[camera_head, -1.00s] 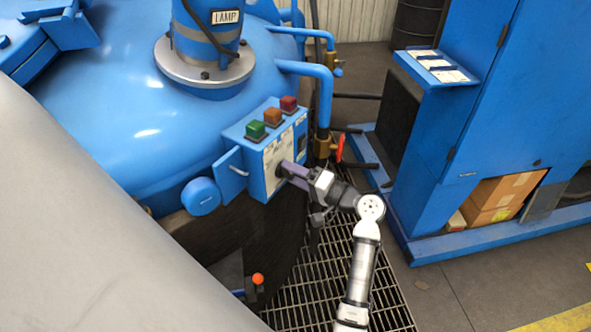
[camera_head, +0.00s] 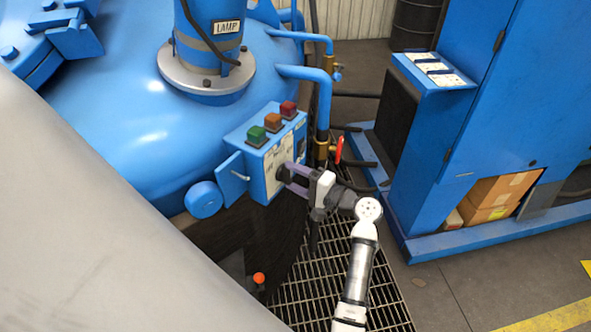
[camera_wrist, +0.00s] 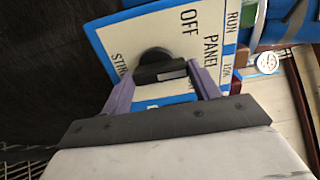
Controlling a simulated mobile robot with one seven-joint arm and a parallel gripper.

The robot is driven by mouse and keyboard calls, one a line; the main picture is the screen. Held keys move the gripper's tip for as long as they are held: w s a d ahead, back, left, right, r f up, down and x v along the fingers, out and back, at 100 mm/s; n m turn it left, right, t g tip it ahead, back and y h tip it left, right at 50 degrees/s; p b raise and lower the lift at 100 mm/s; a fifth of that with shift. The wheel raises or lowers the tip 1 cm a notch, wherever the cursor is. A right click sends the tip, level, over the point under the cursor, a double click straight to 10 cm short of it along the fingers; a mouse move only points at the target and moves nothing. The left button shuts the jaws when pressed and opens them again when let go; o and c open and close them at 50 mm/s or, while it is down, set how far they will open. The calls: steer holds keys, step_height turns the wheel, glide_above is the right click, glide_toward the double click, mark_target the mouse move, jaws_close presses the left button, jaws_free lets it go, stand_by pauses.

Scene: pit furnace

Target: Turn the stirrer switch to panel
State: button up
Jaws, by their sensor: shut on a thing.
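The stirrer switch is a black knob (camera_wrist: 155,64) on a white label plate (camera_wrist: 110,40) in the wrist view. The plate reads OFF and PANEL, with RUN on a strip to the right. The knob's bar lies nearly level in the picture, with a pale mark towards its right end. My gripper (camera_wrist: 160,80) is shut on the bar, one purple finger at each end. In the head view my gripper (camera_head: 285,180) reaches the front of the blue control box (camera_head: 234,143); the knob is mostly hidden there. Which label the knob points at is unclear.
Green, orange and red buttons (camera_head: 272,122) sit on top of the box. A pipe with a red-handled valve (camera_head: 339,148) stands close behind my gripper. A blue cabinet (camera_head: 420,195) is at right. Floor grating (camera_head: 320,285) lies below.

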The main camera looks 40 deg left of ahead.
steer(key=o, duration=1)
steer(key=d+b, duration=0.1)
steer(key=d, duration=0.3)
steer(key=w+d+b, duration=0.1)
steer(key=d+b, duration=0.1)
steer(key=d, duration=0.3)
steer(key=d+b, duration=0.1)
steer(key=d, duration=0.3)
steer(key=shift+w+d, duration=0.2)
steer(key=shift+d, duration=0.2)
